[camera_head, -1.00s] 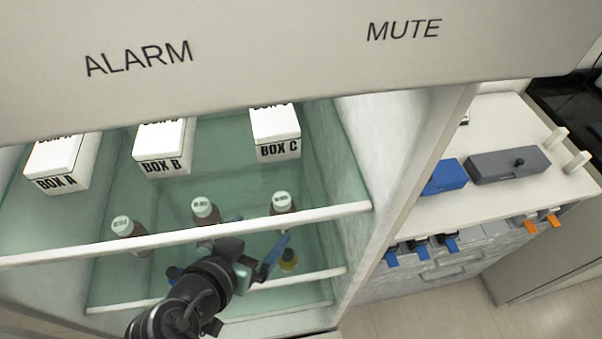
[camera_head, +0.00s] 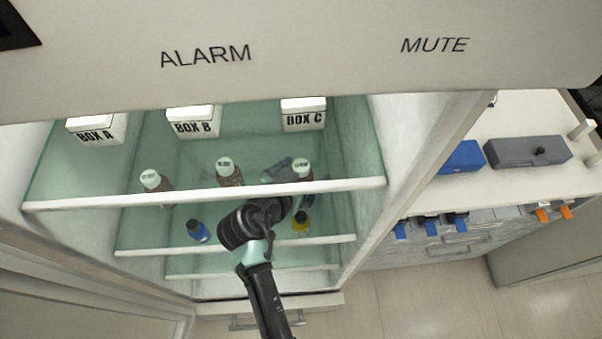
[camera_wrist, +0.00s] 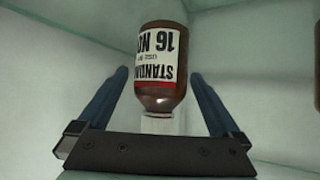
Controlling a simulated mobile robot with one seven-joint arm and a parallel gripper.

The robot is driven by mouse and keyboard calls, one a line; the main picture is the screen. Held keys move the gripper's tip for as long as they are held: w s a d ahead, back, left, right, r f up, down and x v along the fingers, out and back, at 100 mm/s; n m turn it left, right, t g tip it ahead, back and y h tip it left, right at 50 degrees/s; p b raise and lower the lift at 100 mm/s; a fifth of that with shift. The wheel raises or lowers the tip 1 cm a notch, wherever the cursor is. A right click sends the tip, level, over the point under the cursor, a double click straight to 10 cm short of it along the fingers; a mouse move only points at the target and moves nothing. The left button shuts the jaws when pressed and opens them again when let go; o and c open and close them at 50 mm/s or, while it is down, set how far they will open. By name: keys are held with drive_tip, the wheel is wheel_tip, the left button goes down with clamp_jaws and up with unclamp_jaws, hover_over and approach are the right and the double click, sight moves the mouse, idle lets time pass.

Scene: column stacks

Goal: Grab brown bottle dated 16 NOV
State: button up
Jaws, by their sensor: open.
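A brown bottle (camera_wrist: 162,92) stands in the wrist view, shown upside down. Its white and red label reads "STANDA…" and "16 NO", with the rest curving out of sight. My gripper (camera_wrist: 159,76) is open, with one blue finger on each side of the bottle's image. I cannot tell how deep the bottle sits between them.
A blue-capped bottle (camera_head: 198,231) and a yellow bottle (camera_head: 301,222) are on the shelf below. The cabinet's right wall is close.

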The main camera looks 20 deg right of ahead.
drive_tip(key=shift+x, duration=0.95)
clamp_jaws()
